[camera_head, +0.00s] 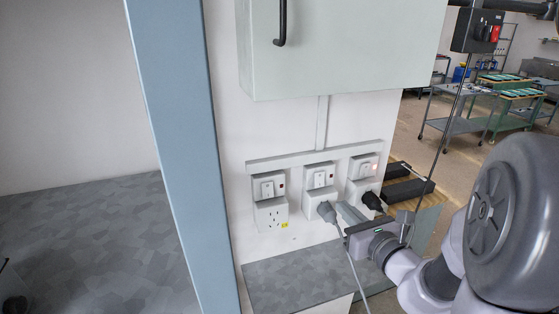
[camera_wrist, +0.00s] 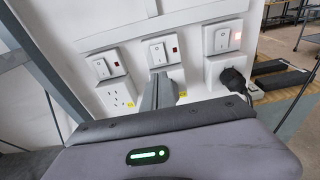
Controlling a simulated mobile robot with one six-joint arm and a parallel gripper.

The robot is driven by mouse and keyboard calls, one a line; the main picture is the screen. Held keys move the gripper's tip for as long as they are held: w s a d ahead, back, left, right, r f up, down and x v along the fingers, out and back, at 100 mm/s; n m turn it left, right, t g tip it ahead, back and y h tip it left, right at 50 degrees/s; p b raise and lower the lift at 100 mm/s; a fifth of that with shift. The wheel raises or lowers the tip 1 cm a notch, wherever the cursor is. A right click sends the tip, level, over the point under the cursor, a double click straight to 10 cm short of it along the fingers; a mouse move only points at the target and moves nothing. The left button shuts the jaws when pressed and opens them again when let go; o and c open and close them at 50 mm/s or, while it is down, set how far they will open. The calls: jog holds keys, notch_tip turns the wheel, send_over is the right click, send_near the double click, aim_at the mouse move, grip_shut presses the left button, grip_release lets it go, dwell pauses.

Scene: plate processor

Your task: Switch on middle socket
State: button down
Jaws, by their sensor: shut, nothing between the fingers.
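The middle socket (camera_head: 319,179) is on the wall between two others. Its white rocker switch also shows in the wrist view (camera_wrist: 158,53), with a dark, unlit red indicator beside it. A grey plug (camera_head: 326,211) with a grey cable sits in its lower outlet. My gripper (camera_head: 343,208) is shut and empty, pointing at the wall close to the right of the grey plug in the head view. In the wrist view its fingertips (camera_wrist: 159,77) appear just below the middle switch and hide most of the outlet and plug. Contact cannot be told.
The left socket (camera_head: 270,187) has an empty outlet and an unlit indicator. The right socket (camera_head: 363,168) has a lit indicator and a black plug (camera_head: 373,202). A grey cabinet (camera_head: 345,50) hangs above. A grey ledge (camera_head: 290,278) lies below, and a blue post (camera_head: 180,150) stands left.

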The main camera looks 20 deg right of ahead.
aim_at(320, 186)
jog(key=w, duration=0.3)
jog(key=w+f+p, duration=0.1)
jog(key=w, duration=0.6)
jog(key=shift+w+a+f+p, duration=0.1)
jog(key=shift+a+f+p, duration=0.1)
jog(key=shift+p, duration=0.15)
jog(key=shift+f, duration=0.1)
